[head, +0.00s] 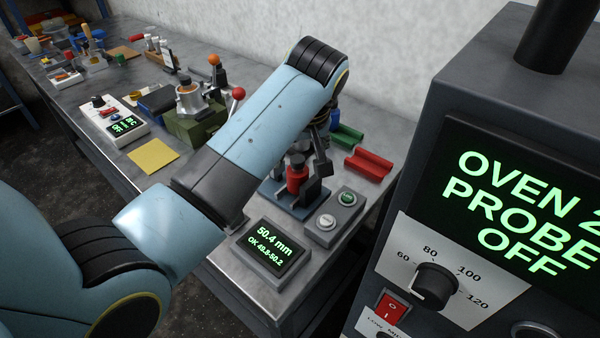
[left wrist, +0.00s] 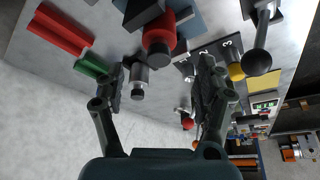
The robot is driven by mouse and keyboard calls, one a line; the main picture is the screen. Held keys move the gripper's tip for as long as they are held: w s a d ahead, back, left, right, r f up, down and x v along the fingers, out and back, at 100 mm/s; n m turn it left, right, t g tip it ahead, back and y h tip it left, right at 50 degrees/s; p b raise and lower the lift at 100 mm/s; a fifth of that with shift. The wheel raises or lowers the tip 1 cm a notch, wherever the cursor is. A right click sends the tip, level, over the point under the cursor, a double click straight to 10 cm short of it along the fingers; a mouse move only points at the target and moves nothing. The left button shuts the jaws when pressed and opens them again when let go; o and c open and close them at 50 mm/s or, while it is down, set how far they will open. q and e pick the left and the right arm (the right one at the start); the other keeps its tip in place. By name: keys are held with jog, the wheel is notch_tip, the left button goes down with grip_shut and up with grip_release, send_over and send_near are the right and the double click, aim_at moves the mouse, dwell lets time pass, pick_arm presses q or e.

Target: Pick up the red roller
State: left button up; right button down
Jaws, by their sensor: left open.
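The red roller (head: 297,184) has a dark top and stands upright on a blue base (head: 292,204) at the bench's near end. In the left wrist view the red roller (left wrist: 163,28) shows end-on at the top, past the fingertips and between their lines. My left gripper (head: 314,166) is close beside it in the head view, partly hidden by my own arm. In the left wrist view its fingers (left wrist: 160,75) are spread, with nothing held. A grey roller with a dark end (left wrist: 138,76) shows near the left finger. My right gripper is not in view.
A red cradle (head: 369,164) and a green cradle (head: 347,138) lie behind on the bench. A button box (head: 335,214) and a gauge display (head: 272,248) stand in front. The oven panel (head: 470,200) fills the right. A yellow roller (left wrist: 236,72) and a black knob (left wrist: 257,62) show in the wrist view.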

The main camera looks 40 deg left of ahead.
aim_at(298, 160)
pick_arm(q)
jog(key=shift+w+a+f, duration=0.15)
jog(key=shift+a+f, duration=0.05)
jog(key=shift+f, duration=0.3)
jog(key=shift+w+f, duration=0.15)
jog(key=shift+f, duration=0.1)
jog(key=p+x, duration=0.1)
jog(key=x, duration=0.3)
jog(key=shift+w+a+f, duration=0.1)
jog(key=shift+a+f, duration=0.05)
jog(key=shift+f, duration=0.3)
jog(key=c, duration=0.4)
grip_shut()
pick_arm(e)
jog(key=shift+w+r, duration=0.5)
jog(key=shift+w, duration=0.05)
